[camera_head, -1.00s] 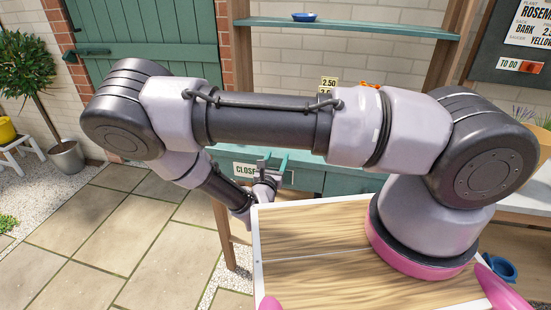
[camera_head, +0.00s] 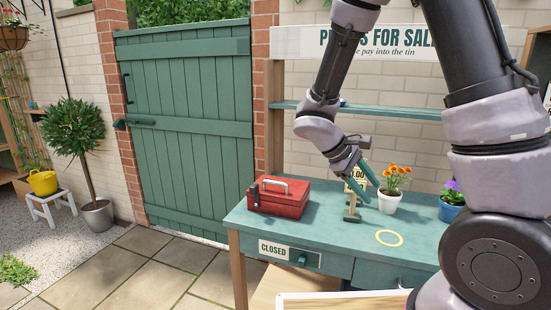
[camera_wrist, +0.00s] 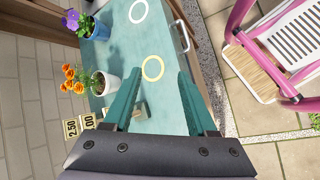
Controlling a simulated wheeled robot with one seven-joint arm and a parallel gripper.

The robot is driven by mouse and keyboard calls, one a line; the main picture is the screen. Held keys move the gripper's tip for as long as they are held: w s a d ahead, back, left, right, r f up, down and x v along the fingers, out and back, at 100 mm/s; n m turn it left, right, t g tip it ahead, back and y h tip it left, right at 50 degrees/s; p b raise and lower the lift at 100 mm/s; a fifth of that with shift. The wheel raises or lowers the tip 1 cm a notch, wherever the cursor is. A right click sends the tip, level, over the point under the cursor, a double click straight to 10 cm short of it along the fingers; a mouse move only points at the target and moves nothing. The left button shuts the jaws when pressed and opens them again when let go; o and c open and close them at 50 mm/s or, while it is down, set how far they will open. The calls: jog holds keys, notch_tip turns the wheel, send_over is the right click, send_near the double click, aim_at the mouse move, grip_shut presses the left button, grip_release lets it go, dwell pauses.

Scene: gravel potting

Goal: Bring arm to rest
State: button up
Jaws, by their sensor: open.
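My gripper (camera_head: 368,178) is over the green table (camera_head: 300,233), near its back edge, in front of the price card and beside the pot of orange flowers. Its two teal fingers are spread apart in the wrist view (camera_wrist: 160,77), with nothing held between them. My arm reaches in from the upper right of the head view, bent, with the gripper pointing down. Part of the price card (camera_head: 356,172) and its wooden stand (camera_head: 352,207) is hidden behind the fingers.
A red cash tin (camera_head: 280,198), orange flowers in a white pot (camera_head: 389,201), purple flowers in a blue pot (camera_head: 451,208) and a yellow ring (camera_head: 389,238) are on the table. A white ring (camera_wrist: 138,11) shows in the wrist view. The paving at left is clear.

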jog(key=s+r+m+t+y, duration=0.3)
jog(key=s+r+m+y, duration=0.1)
jog(key=r, duration=0.7)
jog(key=s+d+r+m+t+y, duration=0.1)
jog(key=s+r+m+t+y, duration=0.3)
jog(key=r+m, duration=0.4)
notch_tip(320, 180, up, 4)
jog(key=shift+s+y, duration=0.8)
jog(key=shift+y, duration=0.3)
